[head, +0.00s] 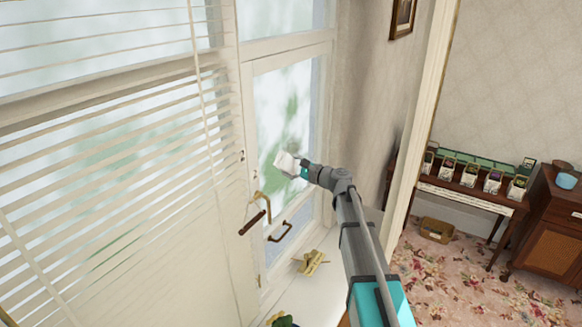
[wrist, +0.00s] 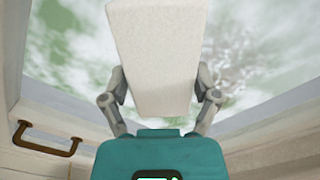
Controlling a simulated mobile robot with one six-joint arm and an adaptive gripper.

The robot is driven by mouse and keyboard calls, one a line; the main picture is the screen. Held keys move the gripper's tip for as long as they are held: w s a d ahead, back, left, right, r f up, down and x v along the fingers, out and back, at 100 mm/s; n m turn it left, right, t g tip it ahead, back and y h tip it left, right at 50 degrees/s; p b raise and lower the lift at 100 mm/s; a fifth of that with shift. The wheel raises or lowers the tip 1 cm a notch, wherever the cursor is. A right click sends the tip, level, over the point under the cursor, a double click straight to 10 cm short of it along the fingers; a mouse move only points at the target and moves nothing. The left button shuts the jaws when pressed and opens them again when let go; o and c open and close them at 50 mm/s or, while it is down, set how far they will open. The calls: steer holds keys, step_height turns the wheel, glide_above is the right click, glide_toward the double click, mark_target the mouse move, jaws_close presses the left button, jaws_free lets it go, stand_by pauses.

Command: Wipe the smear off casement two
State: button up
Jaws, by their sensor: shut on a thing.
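My gripper (head: 298,168) is shut on a white, block-like wiping pad (head: 285,160), in front of the narrow casement (head: 247,120) right of the blinds. In the wrist view my gripper (wrist: 162,92) has a finger on each side of the pad (wrist: 155,45), which stands upright and covers the middle of the pane. A pale, streaky grey-white smear (wrist: 238,70) shows on the glass to the right of the pad. Whether the pad touches the glass I cannot tell. The smear is not clear in the head view. I see no number on the casement.
A brown handle (head: 280,233) is low on the casement; it also shows in the wrist view (wrist: 45,139). Another brown-gripped handle (head: 252,222) hangs to its left. A yellowish object (head: 311,262) lies on the sill (head: 318,285). Slatted blinds (head: 110,150) cover the left window.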

mark_target(297, 162)
steer(key=shift+w, duration=0.1)
steer(key=shift+w+d, duration=0.5)
steer(key=shift+w, duration=0.15)
steer(key=shift+w+d, duration=0.45)
steer(key=shift+w, duration=0.2)
steer(key=shift+w, duration=0.1)
steer(key=shift+w+d, duration=0.45)
steer(key=shift+w, duration=0.25)
steer(key=shift+w+d, duration=0.4)
steer(key=shift+w, duration=0.25)
steer(key=shift+w, duration=0.15)
steer(key=shift+w+d, duration=1)
steer(key=shift+w, duration=0.3)
steer(key=shift+w, duration=0.1)
steer(key=shift+w+d, duration=0.45)
steer(key=shift+w, duration=0.2)
steer(key=shift+w+d, duration=0.45)
steer(key=shift+w, duration=0.2)
steer(key=shift+r, duration=0.1)
